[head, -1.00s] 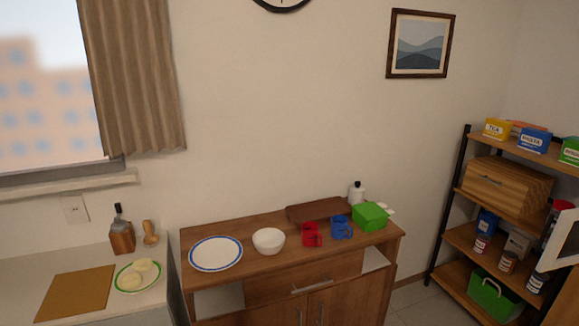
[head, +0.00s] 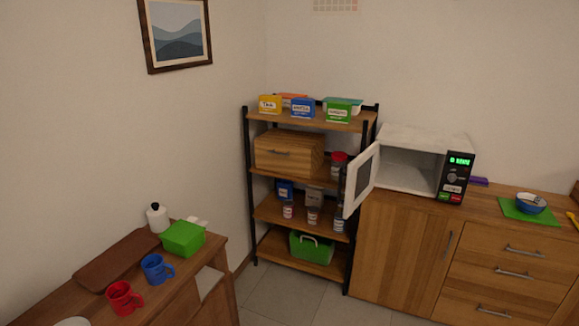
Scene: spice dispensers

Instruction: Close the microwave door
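The white microwave (head: 425,140) stands on the wooden cabinet at the right of the head view. Its door (head: 362,179) is wide open, swung out to the left and toward me, past the cabinet's left edge and in front of the shelf unit. The inside of the microwave shows and looks empty. A black control panel (head: 456,176) with a green display is at its right side. My gripper is not in view.
A shelf unit (head: 318,121) with boxes and jars stands left of the microwave. A low sideboard (head: 190,283) with mugs and a green box is at the front left. A blue bowl (head: 531,203) sits on the cabinet at the right. Tiled floor (head: 290,291) between them is clear.

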